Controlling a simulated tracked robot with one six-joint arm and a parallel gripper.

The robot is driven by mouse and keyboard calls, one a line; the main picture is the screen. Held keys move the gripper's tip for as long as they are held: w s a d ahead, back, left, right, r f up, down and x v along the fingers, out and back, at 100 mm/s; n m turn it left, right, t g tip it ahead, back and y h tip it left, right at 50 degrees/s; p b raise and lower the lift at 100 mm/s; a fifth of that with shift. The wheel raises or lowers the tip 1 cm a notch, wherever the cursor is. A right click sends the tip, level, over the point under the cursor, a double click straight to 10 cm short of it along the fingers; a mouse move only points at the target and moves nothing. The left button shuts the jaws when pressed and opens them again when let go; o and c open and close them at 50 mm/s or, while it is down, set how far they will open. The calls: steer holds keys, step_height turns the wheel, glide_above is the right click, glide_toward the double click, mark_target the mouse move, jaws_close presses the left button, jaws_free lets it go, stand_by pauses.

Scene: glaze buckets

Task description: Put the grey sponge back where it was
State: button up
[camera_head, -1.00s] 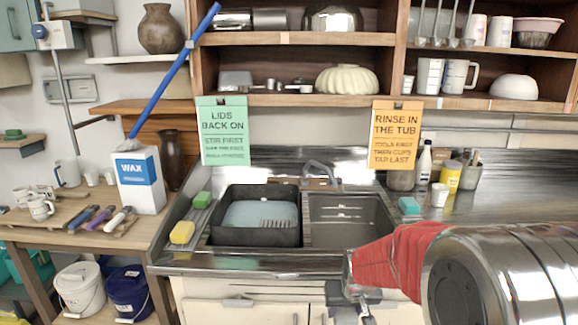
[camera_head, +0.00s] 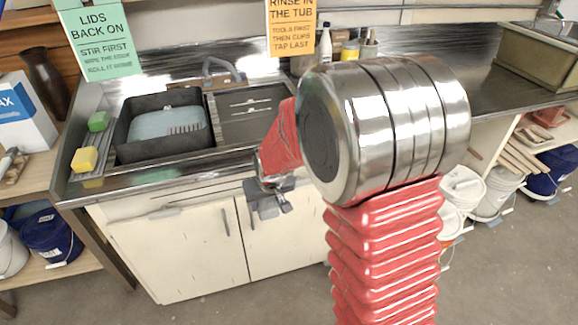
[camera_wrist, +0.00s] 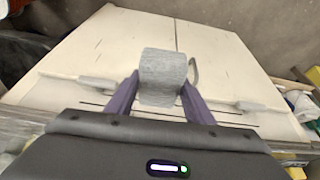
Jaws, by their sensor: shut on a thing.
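In the wrist view my gripper (camera_wrist: 160,83) is shut on the grey sponge (camera_wrist: 162,66), which stands out between the two purple fingers. Behind the sponge is the pale cabinet front. In the head view my gripper (camera_head: 268,198) hangs in front of the cabinet doors, below the sink counter's front edge. The sponge's outline is hard to tell there. A green sponge (camera_head: 98,121) and a yellow sponge (camera_head: 85,159) lie on a strip left of the sink, with a gap between them.
My arm hides part of the counter to the right. White and blue buckets (camera_head: 545,185) stand under the right counter. Open floor lies before the cabinets.

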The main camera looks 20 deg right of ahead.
steer(key=s+f, duration=0.3)
steer(key=f, duration=0.7)
steer(key=shift+s+f, duration=0.15)
steer(key=shift+f, duration=0.2)
